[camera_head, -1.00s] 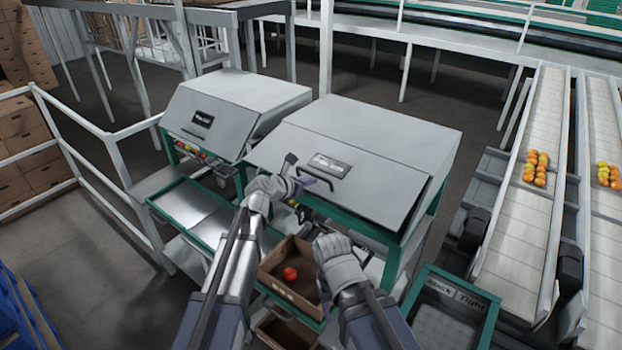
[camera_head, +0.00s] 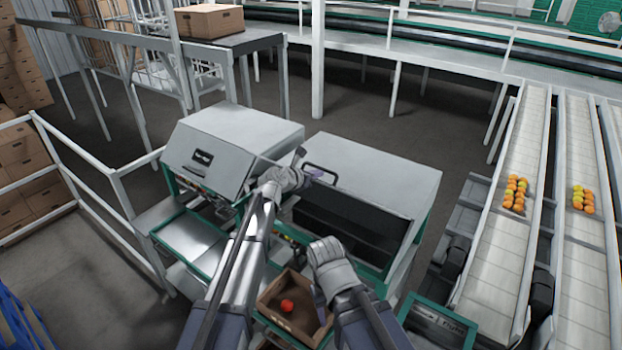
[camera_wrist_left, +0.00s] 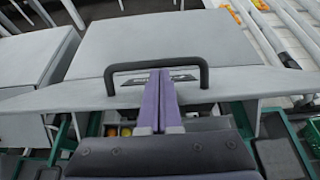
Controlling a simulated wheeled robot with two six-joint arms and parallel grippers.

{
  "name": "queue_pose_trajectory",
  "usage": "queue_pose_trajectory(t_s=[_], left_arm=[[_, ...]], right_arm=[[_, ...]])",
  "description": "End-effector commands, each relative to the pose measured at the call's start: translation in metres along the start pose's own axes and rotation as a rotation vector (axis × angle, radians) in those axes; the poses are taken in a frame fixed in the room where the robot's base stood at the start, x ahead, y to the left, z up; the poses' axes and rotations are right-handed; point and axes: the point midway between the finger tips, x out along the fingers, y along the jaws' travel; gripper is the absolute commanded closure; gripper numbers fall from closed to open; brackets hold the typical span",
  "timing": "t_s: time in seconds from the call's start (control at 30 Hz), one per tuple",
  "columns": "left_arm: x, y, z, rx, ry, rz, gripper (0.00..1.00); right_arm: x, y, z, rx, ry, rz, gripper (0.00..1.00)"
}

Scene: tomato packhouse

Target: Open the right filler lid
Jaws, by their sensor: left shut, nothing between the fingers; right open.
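The right filler's lid (camera_head: 340,189) is swung up. Its front face is seen nearly edge-on, and a dark opening (camera_head: 352,230) shows below it. The black lid handle (camera_head: 321,171) stands at the lid's front; in the left wrist view the handle (camera_wrist_left: 197,67) arches across my fingers. My left gripper (camera_head: 314,177) is shut and empty, its purple fingers (camera_wrist_left: 160,78) at the middle of the handle bar. Whether they press on the bar or the lid I cannot tell. My right gripper (camera_head: 322,246) is open, lower, in front of the filler; its fingers are hardly visible.
The left filler (camera_head: 230,150) has its lid down. Conveyors (camera_head: 490,250) with tomatoes run along the right; white railings (camera_head: 90,165) stand left.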

Motion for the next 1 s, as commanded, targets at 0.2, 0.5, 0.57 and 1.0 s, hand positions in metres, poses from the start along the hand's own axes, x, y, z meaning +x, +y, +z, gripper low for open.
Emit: queue_pose_trajectory(t_s=[0.2,0.5,0.57,1.0], left_arm=[[0.009,0.001,0.020,0.000,0.000,0.000,1.00],[0.013,0.000,0.026,0.000,0.000,0.000,1.00],[0.013,0.000,0.026,0.000,0.000,0.000,1.00],[0.010,0.000,0.027,0.000,0.000,0.000,1.00]], right_arm=[[-0.015,0.001,0.001,0.008,-0.001,-0.001,0.50],[-0.019,0.001,0.001,0.012,-0.001,-0.001,0.50],[-0.019,0.001,0.001,0.012,-0.001,-0.001,0.50],[-0.020,0.002,0.001,0.013,-0.001,-0.001,0.50]])
